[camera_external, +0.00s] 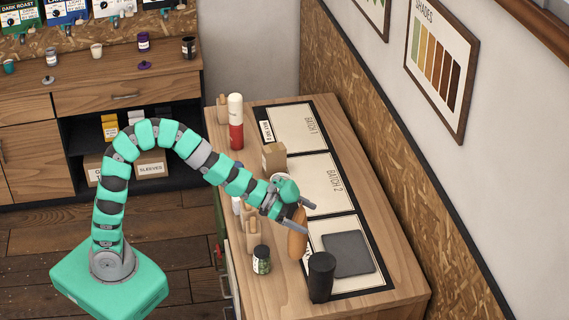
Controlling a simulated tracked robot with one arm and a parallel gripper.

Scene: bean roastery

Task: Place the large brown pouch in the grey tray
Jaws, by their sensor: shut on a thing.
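The large brown pouch (298,243) is orange-brown and hangs upright below my gripper (301,216), which is shut on it. The pouch is seen nearly edge-on, at the left edge of the nearest mat. Whether its bottom touches the counter I cannot tell. The grey tray (348,253) is a flat, dark, square tray lying on the nearest mat, to the right of the pouch. Nothing shows on the tray.
A black cylinder (321,277) stands close to the tray's front left. A dark jar (261,260) stands left of the pouch. A small tan box or bag (273,157) and a red-and-white bottle (236,123) stand farther back. The far mat (297,128) is clear.

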